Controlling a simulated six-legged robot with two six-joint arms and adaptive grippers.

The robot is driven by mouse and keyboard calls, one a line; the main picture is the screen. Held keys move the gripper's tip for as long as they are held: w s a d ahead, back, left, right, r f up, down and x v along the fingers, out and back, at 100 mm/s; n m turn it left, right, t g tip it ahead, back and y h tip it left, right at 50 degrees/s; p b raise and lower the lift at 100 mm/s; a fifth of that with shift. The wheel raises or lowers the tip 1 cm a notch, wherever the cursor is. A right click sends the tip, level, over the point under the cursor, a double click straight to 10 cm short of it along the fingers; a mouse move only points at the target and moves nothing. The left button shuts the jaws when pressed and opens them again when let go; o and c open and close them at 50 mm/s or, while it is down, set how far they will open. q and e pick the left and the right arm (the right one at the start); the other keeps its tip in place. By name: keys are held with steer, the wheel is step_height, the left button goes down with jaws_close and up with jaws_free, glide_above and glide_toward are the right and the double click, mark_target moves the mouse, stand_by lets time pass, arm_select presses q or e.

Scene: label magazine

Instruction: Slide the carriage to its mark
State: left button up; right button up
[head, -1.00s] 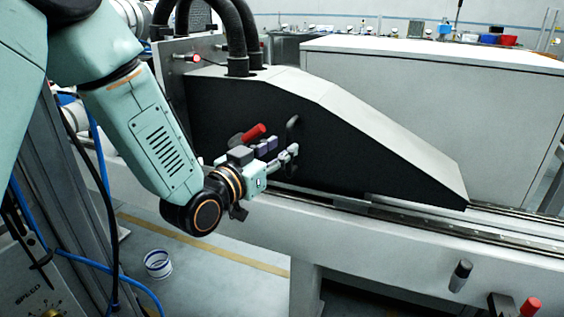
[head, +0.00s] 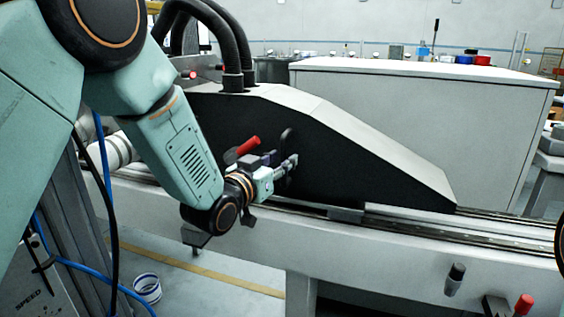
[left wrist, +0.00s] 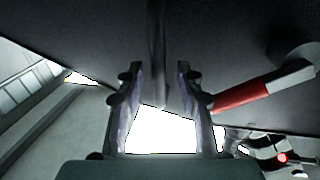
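The carriage (head: 345,160) is a large black-sided housing with a pale sloping top, sitting on a long rail (head: 500,238). A dark upright handle (head: 288,138) is on its near face; it also shows as a vertical bar in the left wrist view (left wrist: 157,55). My left gripper (head: 290,165) is at this handle. In the left wrist view my left gripper's fingers (left wrist: 158,85) are apart, one on each side of the bar, with gaps visible. Whether the bar is fully between the fingertips is hard to tell. My right gripper is out of view. I cannot make out the mark.
A red-gripped lever (head: 248,146) sticks out left of the handle, close to the fingers; it shows in the left wrist view (left wrist: 240,97). Thick black hoses (head: 232,50) rise from the carriage. A grey block (head: 346,214) sits at its lower front edge. The rail at right is clear.

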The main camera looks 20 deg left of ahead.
arm_select(q)
steer(key=shift+w+d, duration=0.1)
steer(key=shift+w, duration=0.4)
steer(key=shift+w+d, duration=0.3)
steer(key=shift+w, duration=0.05)
steer(key=shift+a, duration=0.1)
steer(key=shift+a, duration=0.1)
steer(key=shift+c, duration=0.7)
steer(key=c, duration=0.4)
jaws_close()
